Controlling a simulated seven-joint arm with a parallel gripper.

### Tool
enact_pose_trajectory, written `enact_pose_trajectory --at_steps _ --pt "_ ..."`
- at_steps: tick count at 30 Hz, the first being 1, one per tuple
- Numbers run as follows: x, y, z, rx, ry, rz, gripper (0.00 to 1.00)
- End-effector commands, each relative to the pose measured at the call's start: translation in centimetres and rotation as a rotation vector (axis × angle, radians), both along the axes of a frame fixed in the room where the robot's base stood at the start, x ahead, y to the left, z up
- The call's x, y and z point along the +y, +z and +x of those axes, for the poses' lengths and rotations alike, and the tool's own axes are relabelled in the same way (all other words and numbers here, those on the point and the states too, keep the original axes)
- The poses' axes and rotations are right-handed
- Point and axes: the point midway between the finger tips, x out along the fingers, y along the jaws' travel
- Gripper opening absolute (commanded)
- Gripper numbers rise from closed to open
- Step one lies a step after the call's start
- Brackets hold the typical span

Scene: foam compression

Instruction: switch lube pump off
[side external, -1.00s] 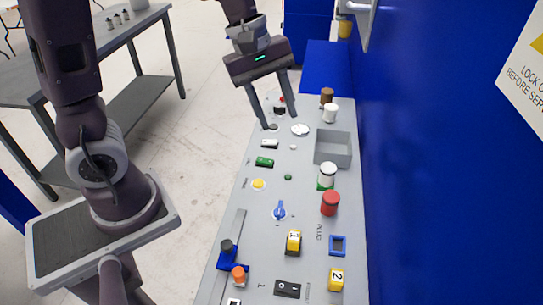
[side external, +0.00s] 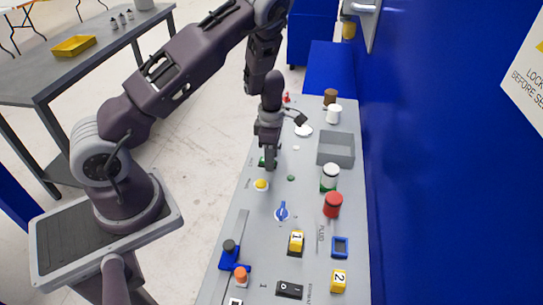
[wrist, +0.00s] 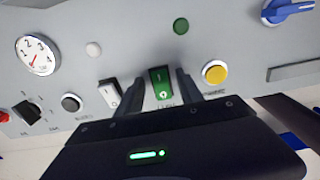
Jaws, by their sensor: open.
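A green rocker switch (wrist: 161,82) sits on the grey panel, between my two fingers in the wrist view. A label is printed by it, but it is partly hidden and I cannot read it surely. My gripper (wrist: 162,92) is open, with one finger on each side of the green switch. I cannot tell whether the fingers touch it. In the side view my gripper (side external: 268,163) points down over the switch and hides most of it. A white rocker switch (wrist: 110,92) is just left of my left finger.
A yellow button (wrist: 215,73) is close to the right finger. A green round lamp (wrist: 181,26) and a dial gauge (wrist: 37,55) are on the panel. A blue knob (side external: 282,211), grey bin (side external: 336,149), red jar (side external: 333,205) and yellow block (side external: 296,242) stand apart from my gripper.

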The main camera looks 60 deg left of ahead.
Motion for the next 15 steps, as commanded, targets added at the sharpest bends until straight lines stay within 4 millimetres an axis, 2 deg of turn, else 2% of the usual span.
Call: enact_pose_trajectory --at_steps 3,4,10,15 --pt "-0.01 0.04 0.01 -0.001 0.000 -0.001 0.44" --pt "-0.01 0.04 0.01 -0.001 0.000 -0.001 0.40" --pt "-0.02 0.07 0.02 -0.001 -0.001 -0.001 0.00" --pt "-0.01 0.08 0.02 -0.004 0.001 -0.005 0.00"
